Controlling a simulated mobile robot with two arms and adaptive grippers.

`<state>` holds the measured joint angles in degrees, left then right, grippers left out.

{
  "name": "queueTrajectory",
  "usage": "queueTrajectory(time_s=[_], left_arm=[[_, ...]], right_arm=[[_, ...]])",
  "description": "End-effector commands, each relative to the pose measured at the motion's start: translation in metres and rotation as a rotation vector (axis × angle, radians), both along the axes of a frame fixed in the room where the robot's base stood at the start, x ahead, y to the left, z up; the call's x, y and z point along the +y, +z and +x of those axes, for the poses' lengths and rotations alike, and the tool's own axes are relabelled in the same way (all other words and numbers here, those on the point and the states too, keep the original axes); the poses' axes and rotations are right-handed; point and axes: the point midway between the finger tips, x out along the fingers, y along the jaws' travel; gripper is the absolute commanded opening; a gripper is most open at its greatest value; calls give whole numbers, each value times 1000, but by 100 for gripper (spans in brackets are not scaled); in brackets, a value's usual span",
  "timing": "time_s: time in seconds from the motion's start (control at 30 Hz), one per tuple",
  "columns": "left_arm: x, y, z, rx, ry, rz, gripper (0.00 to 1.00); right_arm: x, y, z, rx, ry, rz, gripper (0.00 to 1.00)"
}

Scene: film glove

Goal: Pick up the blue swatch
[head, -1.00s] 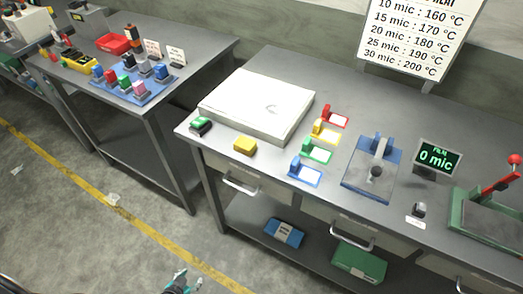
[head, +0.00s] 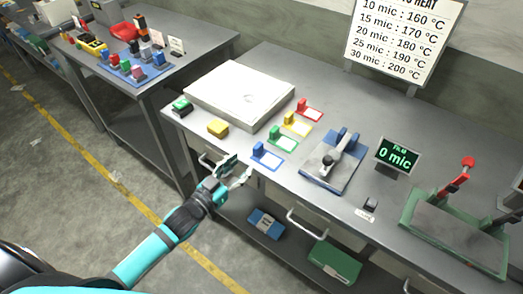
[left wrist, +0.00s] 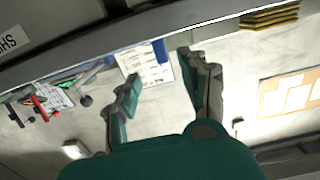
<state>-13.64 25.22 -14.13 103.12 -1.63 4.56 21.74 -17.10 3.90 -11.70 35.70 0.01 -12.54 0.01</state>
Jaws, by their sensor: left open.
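The blue swatch (head: 262,151), an upright blue block on a blue-edged base with a white panel, lies near the front edge of the bench (head: 335,205). My left gripper (head: 237,170) is open and empty, just in front of the bench's front edge, left of and slightly below the blue swatch in the head view. It does not touch the swatch. In the left wrist view, the open fingers (left wrist: 158,66) point toward the bench edge and wall, seen upside down. A small blue shape (left wrist: 161,50) shows between the fingertips, probably the swatch's block. My right gripper is out of view.
Green (head: 278,134), yellow (head: 293,119) and red (head: 303,104) swatches stand in a row behind the blue one. A yellow block (head: 218,128) and a white plate (head: 240,92) are to the left. A blue-based lever device (head: 333,165) stands to the right.

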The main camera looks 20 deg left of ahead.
Motion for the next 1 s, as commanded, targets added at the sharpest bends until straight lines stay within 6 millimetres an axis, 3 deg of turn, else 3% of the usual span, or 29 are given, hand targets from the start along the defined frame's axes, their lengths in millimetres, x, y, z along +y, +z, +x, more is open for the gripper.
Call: queueTrajectory(time_s=[0.1, 0.37, 0.7, 1.0], left_arm=[[-8, 1, 22, 0, 1, -2, 44], [-15, -2, 41, 1, 1, -1, 44], [-25, -3, 85, 1, 2, -1, 44], [-27, -5, 89, 2, 1, 0, 44]], right_arm=[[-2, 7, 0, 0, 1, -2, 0], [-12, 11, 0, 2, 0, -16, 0], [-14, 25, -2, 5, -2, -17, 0], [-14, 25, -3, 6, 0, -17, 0]])
